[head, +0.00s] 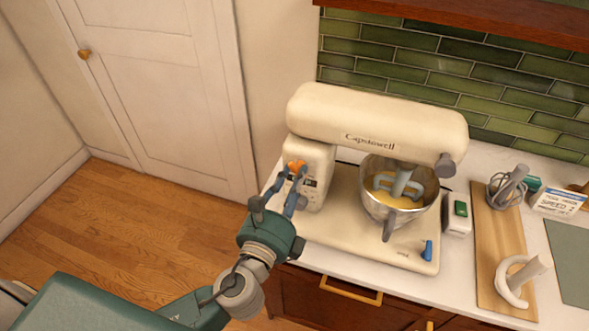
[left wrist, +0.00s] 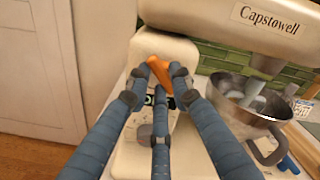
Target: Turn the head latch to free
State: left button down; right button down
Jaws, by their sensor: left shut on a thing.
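The cream stand mixer (head: 380,112) stands on the white counter with its head lowered over a steel bowl (head: 378,208) holding something yellow. The orange head latch (head: 296,165) is on the side of the mixer's column and also shows in the left wrist view (left wrist: 160,72). There it lies tilted between the fingertips. My left gripper (head: 293,174) is shut on the latch, its blue fingers hiding part of it. In the left wrist view, my left gripper (left wrist: 164,82) has a finger on either side of the latch and one below. My right gripper is not in view.
A blue lever (head: 428,250) sits on the mixer's base. To the right are a small box with a green switch (head: 459,211), a wooden board (head: 490,235) with a whisk (head: 507,187) and a white attachment (head: 515,281), and a card (head: 559,202). Floor left of the counter is clear.

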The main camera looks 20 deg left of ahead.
pick_arm(q)
jog(key=m+p, duration=0.2)
jog(key=m, duration=0.1)
jog(key=shift+a+r, duration=0.15)
jog(key=shift+r, duration=0.05)
jog(key=shift+m+p, duration=0.35)
jog(key=shift+m, duration=0.45)
jog(key=m, duration=0.2)
jog(key=shift+w+m, duration=0.1)
jog(key=shift+m, duration=0.3)
jog(key=shift+r+m, duration=0.1)
jog(key=shift+m, duration=0.4)
jog(key=shift+a+r, duration=0.1)
jog(key=c, duration=1.6)
grip_release()
jog(key=shift+o, duration=0.7)
jog(key=shift+w, duration=0.1)
jog(key=shift+f, duration=0.2)
